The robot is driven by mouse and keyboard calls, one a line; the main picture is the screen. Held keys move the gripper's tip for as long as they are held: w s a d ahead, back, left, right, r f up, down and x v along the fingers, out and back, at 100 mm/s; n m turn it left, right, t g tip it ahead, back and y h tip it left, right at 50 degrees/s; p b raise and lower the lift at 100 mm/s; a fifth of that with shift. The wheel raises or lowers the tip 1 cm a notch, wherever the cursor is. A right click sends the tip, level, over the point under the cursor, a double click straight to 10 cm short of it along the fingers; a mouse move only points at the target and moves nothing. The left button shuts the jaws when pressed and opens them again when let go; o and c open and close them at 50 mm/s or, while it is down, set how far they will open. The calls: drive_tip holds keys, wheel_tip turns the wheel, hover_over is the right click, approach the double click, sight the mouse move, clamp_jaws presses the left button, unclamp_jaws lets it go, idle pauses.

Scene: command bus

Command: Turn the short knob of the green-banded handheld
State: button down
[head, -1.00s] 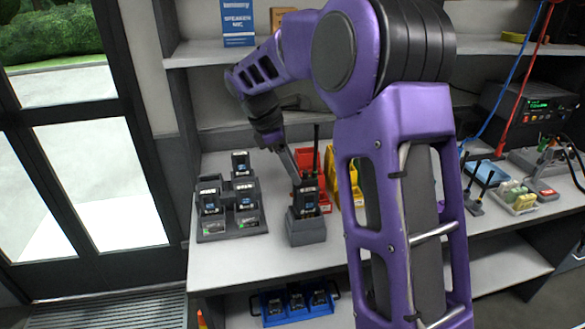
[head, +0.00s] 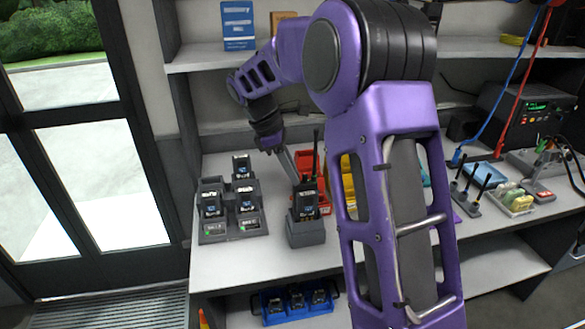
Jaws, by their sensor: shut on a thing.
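A dark handheld radio (head: 305,206) with a tall black antenna stands upright in a single grey cradle (head: 306,235) on the counter. No green band can be made out on it at this size. My gripper (head: 295,180) reaches down from the upper left, its fingers at the top of this handheld, left of the antenna. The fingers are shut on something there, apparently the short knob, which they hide.
Red bins (head: 322,203) and a yellow bin (head: 348,185) stand behind the cradle. A blue tray (head: 273,317) of handhelds is on the shelf below.

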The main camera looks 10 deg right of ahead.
drive_tip(key=c, duration=0.8)
unclamp_jaws()
drive_tip(key=shift+c, duration=0.2)
drive_tip(key=p+v, duration=0.3)
drive_tip(key=v, duration=1.4)
drive_tip(key=shift+a+r, duration=0.15)
